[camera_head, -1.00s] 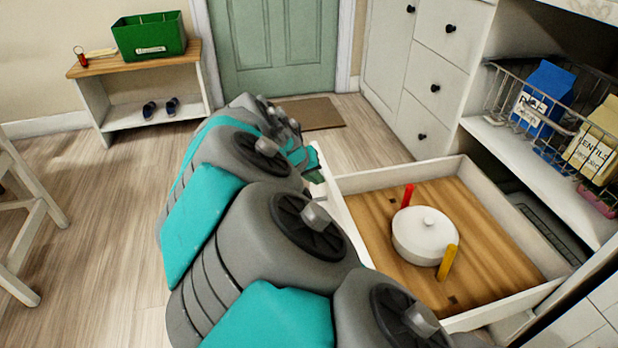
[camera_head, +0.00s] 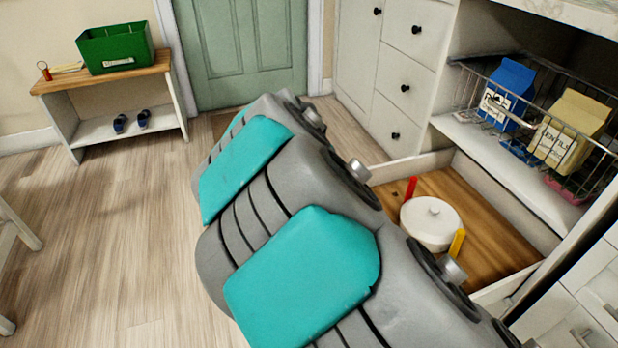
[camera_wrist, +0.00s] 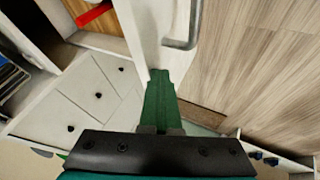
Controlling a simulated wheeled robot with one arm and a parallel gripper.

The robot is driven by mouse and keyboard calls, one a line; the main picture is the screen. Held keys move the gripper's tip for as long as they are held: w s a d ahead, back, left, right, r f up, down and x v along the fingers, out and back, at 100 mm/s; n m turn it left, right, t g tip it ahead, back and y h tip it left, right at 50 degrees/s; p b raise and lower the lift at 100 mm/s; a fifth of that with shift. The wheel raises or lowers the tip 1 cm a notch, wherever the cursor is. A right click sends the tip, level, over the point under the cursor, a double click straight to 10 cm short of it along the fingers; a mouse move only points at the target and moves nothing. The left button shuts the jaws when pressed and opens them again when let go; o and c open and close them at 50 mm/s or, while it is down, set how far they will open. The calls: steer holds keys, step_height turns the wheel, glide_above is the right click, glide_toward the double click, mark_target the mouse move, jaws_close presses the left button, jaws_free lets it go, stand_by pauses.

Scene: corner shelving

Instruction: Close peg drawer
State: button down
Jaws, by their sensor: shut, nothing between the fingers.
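The peg drawer (camera_head: 490,222) is pulled out below the open shelf in the head view. It has white walls and a wooden bottom. A white lidded pot (camera_head: 431,222) stands in it between a red peg (camera_head: 411,188) and a yellow peg (camera_head: 457,244). My arm hides the drawer's front in that view. The wrist view shows the white drawer front (camera_wrist: 152,35) with its metal handle (camera_wrist: 190,28), and the red peg (camera_wrist: 95,13) behind it. My gripper (camera_wrist: 161,85) is shut and empty, its green fingertips at the drawer front beside the handle. Contact is hard to tell.
A wire basket with a blue carton (camera_head: 507,92) and a yellow carton (camera_head: 570,130) sits on the shelf above the drawer. White cabinet drawers (camera_head: 405,88) stand behind. A bench (camera_head: 105,85) with a green box (camera_head: 116,47) is at the left. Floor between is clear.

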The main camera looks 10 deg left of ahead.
steer(key=w+d+p, duration=0.3)
steer(key=w+d, duration=0.6)
steer(key=d, duration=0.5)
steer(key=w+d+p, duration=0.2)
steer(key=w+d, duration=0.7)
steer(key=d, duration=0.6)
steer(key=shift+p, duration=0.4)
steer(key=shift+d+r, duration=0.1)
steer(key=shift+r, duration=0.05)
